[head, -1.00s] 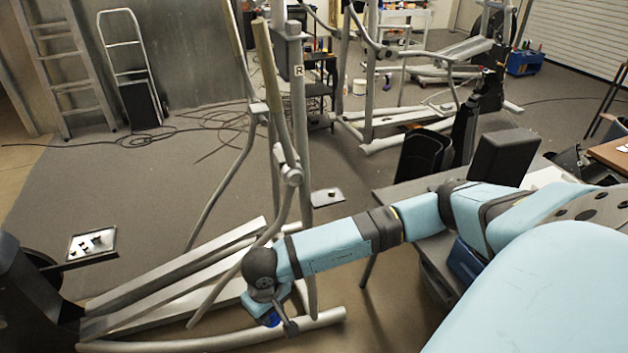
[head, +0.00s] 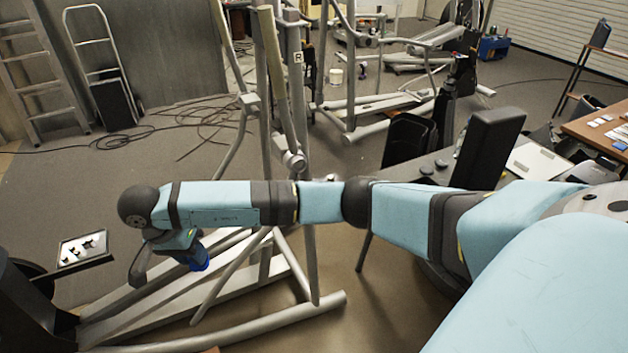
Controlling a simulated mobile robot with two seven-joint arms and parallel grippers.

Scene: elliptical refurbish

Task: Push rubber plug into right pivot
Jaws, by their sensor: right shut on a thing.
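My right gripper (head: 138,268) hangs from my bent wrist at the lower left, over the elliptical machine's base and just right of the small tray (head: 86,246). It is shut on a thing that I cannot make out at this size. Several small dark parts lie on the tray; I cannot tell whether a rubber plug is among them. The grey round pivot (head: 293,160) shows on the machine's post marked R, above my forearm and well to the right of the gripper. My left gripper is out of view.
The machine's upright bars (head: 283,90) stand close behind my forearm. Its pale rails (head: 240,285) run below. Cables lie on the open floor at the back left.

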